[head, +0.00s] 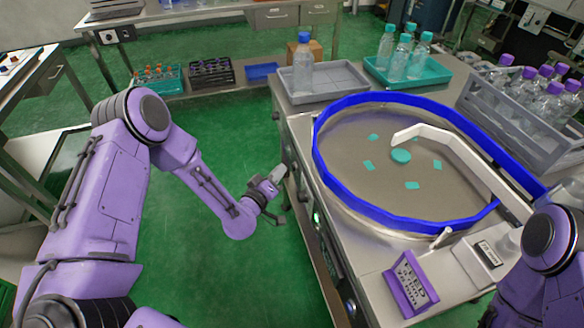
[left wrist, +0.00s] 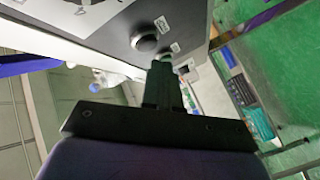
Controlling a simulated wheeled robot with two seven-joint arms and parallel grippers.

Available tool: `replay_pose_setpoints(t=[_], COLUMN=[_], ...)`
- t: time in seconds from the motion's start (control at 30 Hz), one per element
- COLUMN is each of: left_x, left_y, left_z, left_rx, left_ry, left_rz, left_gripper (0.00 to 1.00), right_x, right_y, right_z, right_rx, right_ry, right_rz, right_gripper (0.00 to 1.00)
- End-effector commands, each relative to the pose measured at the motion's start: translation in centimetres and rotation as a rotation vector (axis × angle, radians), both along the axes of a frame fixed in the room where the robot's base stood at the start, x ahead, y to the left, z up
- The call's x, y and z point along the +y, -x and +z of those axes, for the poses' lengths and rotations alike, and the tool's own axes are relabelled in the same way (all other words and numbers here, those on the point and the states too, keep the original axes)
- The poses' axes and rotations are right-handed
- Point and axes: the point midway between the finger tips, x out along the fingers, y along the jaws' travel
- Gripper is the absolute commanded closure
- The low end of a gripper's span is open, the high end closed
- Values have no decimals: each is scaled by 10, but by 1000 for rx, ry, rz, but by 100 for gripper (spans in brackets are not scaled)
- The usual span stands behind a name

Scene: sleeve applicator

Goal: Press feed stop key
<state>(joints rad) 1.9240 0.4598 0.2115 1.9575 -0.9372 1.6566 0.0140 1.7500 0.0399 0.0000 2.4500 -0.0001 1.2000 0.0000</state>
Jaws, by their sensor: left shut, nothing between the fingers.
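My left gripper (head: 276,180) is shut and empty, held at the left side of the steel machine, close to its front face. In the left wrist view its closed fingers (left wrist: 163,68) point at a dark control panel (left wrist: 180,18). A round dark key with a pale rim (left wrist: 143,41) is just up and left of the fingertips, with small white labels beside it. I cannot read which key is feed stop, nor tell whether the fingers touch the panel. In the head view the panel face is steeply foreshortened, with a green light (head: 317,217). My right gripper is out of view.
A blue-rimmed round feeder (head: 318,150) with teal pieces covers the machine top. A purple sign (head: 411,284) stands at its front. Trays (head: 350,80) and a grey crate (head: 500,115) of bottles are behind and right. Green floor (head: 225,150) is clear left of the machine.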

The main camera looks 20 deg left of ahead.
Motion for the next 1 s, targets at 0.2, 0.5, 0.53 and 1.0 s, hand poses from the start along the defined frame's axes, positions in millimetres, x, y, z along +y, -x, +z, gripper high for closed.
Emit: replay_pose_setpoints(t=[0.2, 0.5, 0.53, 1.0], left_x=[0, 0, 0, -7], left_y=[0, 0, 0, -5], left_z=[0, 0, 0, 0], left_rx=[0, 0, 0, 0], left_ry=[0, 0, 0, 0], left_rz=[0, 0, 0, 0], left_gripper=[100, 100, 100, 100], right_x=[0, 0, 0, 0], right_y=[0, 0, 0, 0], right_z=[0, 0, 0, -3], right_rx=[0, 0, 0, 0], right_ry=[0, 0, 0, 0], right_rz=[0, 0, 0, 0], right_gripper=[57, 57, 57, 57])
